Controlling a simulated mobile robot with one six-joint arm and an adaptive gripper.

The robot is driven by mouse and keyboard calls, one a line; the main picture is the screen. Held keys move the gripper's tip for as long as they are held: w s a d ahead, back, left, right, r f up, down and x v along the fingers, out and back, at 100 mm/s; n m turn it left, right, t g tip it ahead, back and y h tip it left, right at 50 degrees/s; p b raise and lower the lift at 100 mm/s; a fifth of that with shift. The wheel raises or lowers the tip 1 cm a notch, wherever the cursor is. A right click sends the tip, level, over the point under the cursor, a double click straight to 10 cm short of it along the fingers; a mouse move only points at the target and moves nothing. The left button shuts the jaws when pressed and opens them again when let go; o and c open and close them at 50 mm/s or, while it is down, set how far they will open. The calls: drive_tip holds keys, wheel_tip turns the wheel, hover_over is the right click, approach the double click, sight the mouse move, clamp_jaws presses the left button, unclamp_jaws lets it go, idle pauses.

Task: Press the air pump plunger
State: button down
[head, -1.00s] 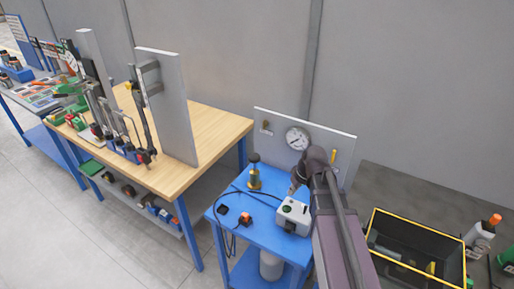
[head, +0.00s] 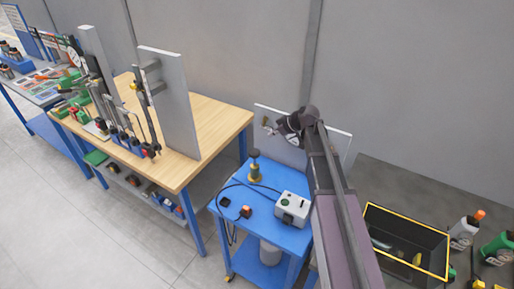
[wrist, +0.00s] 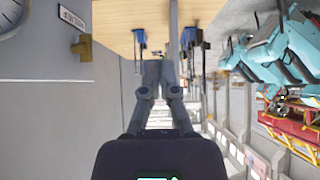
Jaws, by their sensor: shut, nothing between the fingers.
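The air pump (head: 255,175) stands upright on the blue cart (head: 240,206), with a brass-coloured body and a dark plunger knob (head: 254,153) on top. In the head view my gripper (head: 272,129) is above and slightly right of the knob, clearly apart from it, in front of the grey panel (head: 341,142). The wrist view shows the gripper's fingers together and empty (wrist: 164,57). I cannot make out the pump in the wrist view.
A grey box (head: 292,208) and a black cable share the cart top. A brass fitting (wrist: 82,46) and part of a gauge (wrist: 9,17) are on the panel. A wooden workbench (head: 216,121) stands left. A black, yellow-rimmed crate (head: 408,226) is at right.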

drive_tip(key=shift+a+f, duration=0.1)
drive_tip(key=shift+f, duration=0.05)
drive_tip(key=b, duration=0.7)
hover_over(253, 151)
drive_tip(key=s+d, duration=0.1)
drive_tip(key=d, duration=0.1)
wheel_tip(253, 151, down, 7)
drive_tip(key=shift+r, duration=0.1)
drive_tip(key=shift+a+f+b, duration=0.2)
drive_tip(key=shift+f+b, duration=0.15)
drive_tip(key=shift+b, duration=0.1)
drive_tip(key=shift+f+b, duration=1.6)
drive_tip(key=shift+f, duration=0.05)
drive_tip(key=shift+f, duration=0.15)
wheel_tip(253, 151, down, 5)
drive_tip(key=b, duration=0.5)
drive_tip(key=shift+s+f+b, duration=0.1)
drive_tip(key=shift+f+b, duration=0.1)
drive_tip(key=shift+b, duration=0.15)
drive_tip(key=shift+r, duration=0.15)
